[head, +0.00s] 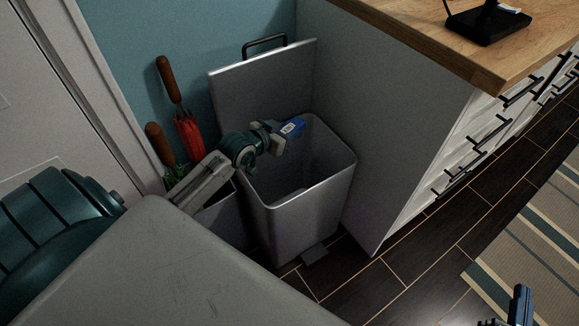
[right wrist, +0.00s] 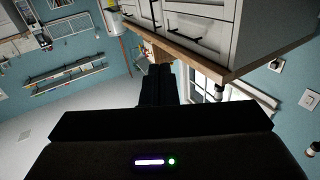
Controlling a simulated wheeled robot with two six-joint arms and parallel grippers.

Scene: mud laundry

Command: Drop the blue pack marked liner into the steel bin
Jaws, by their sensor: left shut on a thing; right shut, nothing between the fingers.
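The blue pack (head: 292,127) with a white label is in my left gripper (head: 284,134), whose jaws are shut on it. The label is too small to read. The steel bin (head: 309,218) stands open, its lid (head: 262,88) tilted up at the back. In the head view the pack overlaps the back left part of the bin's opening, above the rim. My right gripper (right wrist: 158,85) is shut and empty, away from the bin; its arm shows at the lower right of the head view.
A grey container (head: 222,215) with red and green umbrellas (head: 187,132) stands left of the bin. A cabinet with a wooden top (head: 440,35) stands to the right. A pedal (head: 314,253) sits at the bin's foot. A striped rug (head: 535,230) lies on the dark floor.

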